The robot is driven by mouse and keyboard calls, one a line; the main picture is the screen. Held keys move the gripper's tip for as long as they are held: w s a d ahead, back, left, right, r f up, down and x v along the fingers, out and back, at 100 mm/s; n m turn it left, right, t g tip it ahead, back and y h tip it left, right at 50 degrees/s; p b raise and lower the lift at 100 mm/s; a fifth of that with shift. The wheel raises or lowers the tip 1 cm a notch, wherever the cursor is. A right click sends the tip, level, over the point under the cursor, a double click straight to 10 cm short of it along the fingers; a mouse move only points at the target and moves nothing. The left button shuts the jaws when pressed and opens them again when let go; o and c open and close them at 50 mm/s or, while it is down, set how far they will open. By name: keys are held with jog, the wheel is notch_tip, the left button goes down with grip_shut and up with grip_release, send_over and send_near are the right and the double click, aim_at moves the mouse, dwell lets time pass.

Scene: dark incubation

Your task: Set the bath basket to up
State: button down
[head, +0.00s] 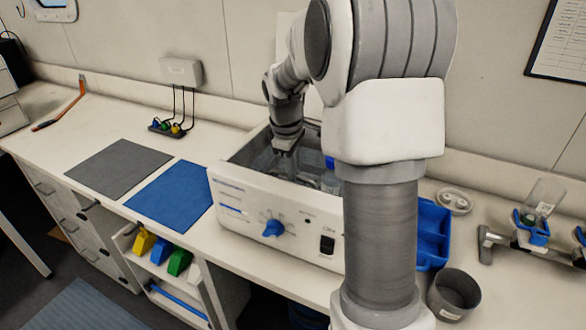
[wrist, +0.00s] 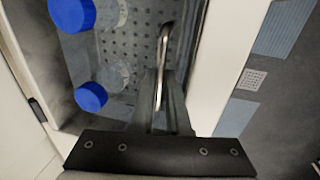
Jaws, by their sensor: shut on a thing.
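The water bath (head: 250,205) is a white box with an open top, a blue knob and a switch on its front. The perforated floor of the bath basket (wrist: 143,45) shows inside it in the wrist view. A bent metal handle (wrist: 161,75) rises from the basket. My gripper (wrist: 163,90) is shut on this handle, with a finger on either side. In the head view my gripper (head: 286,160) reaches down inside the bath walls. Bottles with blue caps (wrist: 90,97) stand in the basket. My arm hides the bath's right part in the head view.
A grey mat (head: 118,167) and a blue mat (head: 172,194) lie left of the bath. A blue tray (head: 432,232) and a grey cup (head: 454,294) stand right of it. A wall box (head: 181,72) with hanging cables is behind.

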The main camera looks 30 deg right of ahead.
notch_tip(320, 180, up, 12)
jog(key=p, duration=0.8)
jog(key=shift+w+r, duration=0.15)
jog(key=c, duration=1)
grip_release()
jog(key=shift+o, duration=0.6)
notch_tip(320, 180, up, 17)
jog(key=s+a, duration=0.2)
jog(key=shift+s+a, duration=0.2)
jog(key=shift+a, duration=0.15)
